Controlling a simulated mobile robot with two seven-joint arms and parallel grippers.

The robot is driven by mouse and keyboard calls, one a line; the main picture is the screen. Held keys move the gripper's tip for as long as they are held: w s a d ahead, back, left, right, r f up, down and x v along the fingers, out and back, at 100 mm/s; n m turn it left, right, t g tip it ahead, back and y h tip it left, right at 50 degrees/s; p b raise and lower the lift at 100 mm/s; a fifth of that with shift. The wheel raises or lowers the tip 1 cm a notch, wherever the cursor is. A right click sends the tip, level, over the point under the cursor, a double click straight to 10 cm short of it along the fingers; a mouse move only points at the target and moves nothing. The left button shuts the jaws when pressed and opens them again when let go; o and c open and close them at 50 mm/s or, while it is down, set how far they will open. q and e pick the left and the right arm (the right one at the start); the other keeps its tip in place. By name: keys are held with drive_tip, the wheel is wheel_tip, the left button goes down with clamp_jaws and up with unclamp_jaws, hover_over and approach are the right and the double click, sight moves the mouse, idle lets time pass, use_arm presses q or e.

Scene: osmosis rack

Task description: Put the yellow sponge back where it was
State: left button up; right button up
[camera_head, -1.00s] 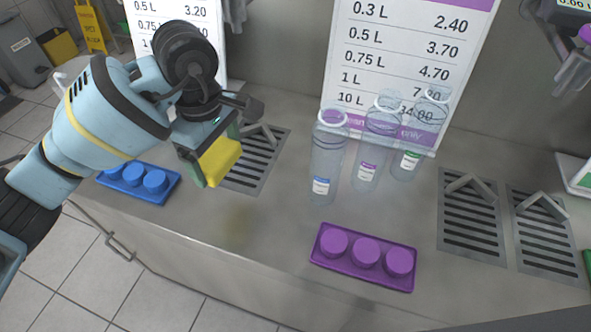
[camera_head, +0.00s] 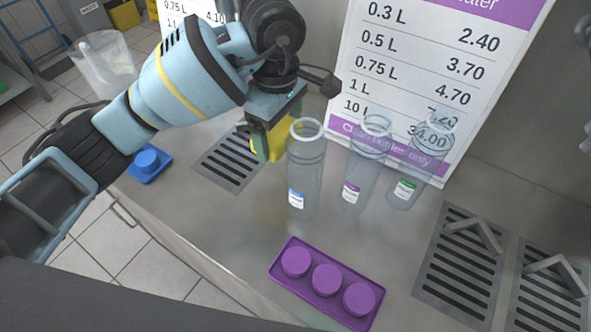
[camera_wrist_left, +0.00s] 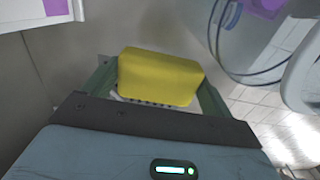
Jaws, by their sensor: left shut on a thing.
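The yellow sponge (camera_head: 285,139) is between the fingers of my left gripper (camera_head: 272,137), which is shut on it. In the head view the sponge is held above the counter, near the left drain grate and partly behind the left bottle. In the left wrist view the yellow sponge (camera_wrist_left: 160,77) fills the space between the two green fingers of my left gripper (camera_wrist_left: 158,80). Part of a slotted grate shows below it. My right gripper is not in view.
Three clear bottles (camera_head: 305,165) stand on the counter right of the sponge. A purple tray with caps (camera_head: 322,290) lies in front, a blue tray (camera_head: 150,165) at left. Drain grates (camera_head: 460,265) are at right. A price sign (camera_head: 420,75) stands behind.

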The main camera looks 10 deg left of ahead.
sight(283, 176)
use_arm(q)
drive_tip(key=shift+w+d, duration=0.1)
drive_tip(key=shift+d, duration=0.05)
drive_tip(key=shift+f, duration=5)
drive_tip(key=shift+f, duration=0.2)
drive_tip(key=o, duration=0.8)
drive_tip(key=shift+r, duration=0.1)
drive_tip(key=shift+r, duration=0.5)
wheel_tip(283, 176, up, 11)
drive_tip(key=shift+r, duration=0.15)
